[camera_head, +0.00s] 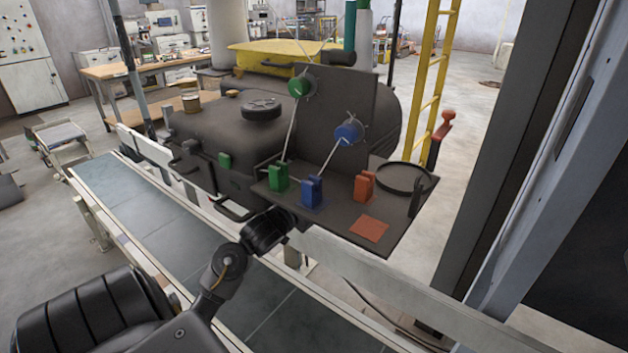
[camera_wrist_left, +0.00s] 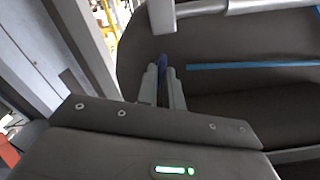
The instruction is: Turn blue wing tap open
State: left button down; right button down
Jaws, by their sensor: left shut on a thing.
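My left gripper (camera_wrist_left: 162,88) is shut in the left wrist view. Its two pale grey fingers close on a narrow blue piece, which looks like the wing of the blue wing tap (camera_wrist_left: 163,63). Only the tip of the blue piece shows between and above the fingers. In the head view my left arm reaches in from the left, and its hand ends at the front edge of a dark shelf. The fingertips and the held piece are hidden there. My right gripper is in neither view.
The dark shelf (camera_head: 288,212) carries upright green (camera_head: 278,178), blue (camera_head: 312,190) and orange (camera_head: 364,187) blocks. A green knob (camera_head: 299,86) and a blue knob (camera_head: 348,131) are on the panel behind. A conveyor (camera_head: 166,238) runs below my arm. A yellow ladder (camera_head: 433,75) stands behind.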

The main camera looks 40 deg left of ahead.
pick_arm(q)
jog(key=shift+n+p, duration=2.3)
jog(key=shift+p, duration=0.55)
jog(key=c, duration=1.5)
grip_release()
jog(key=shift+c, duration=0.2)
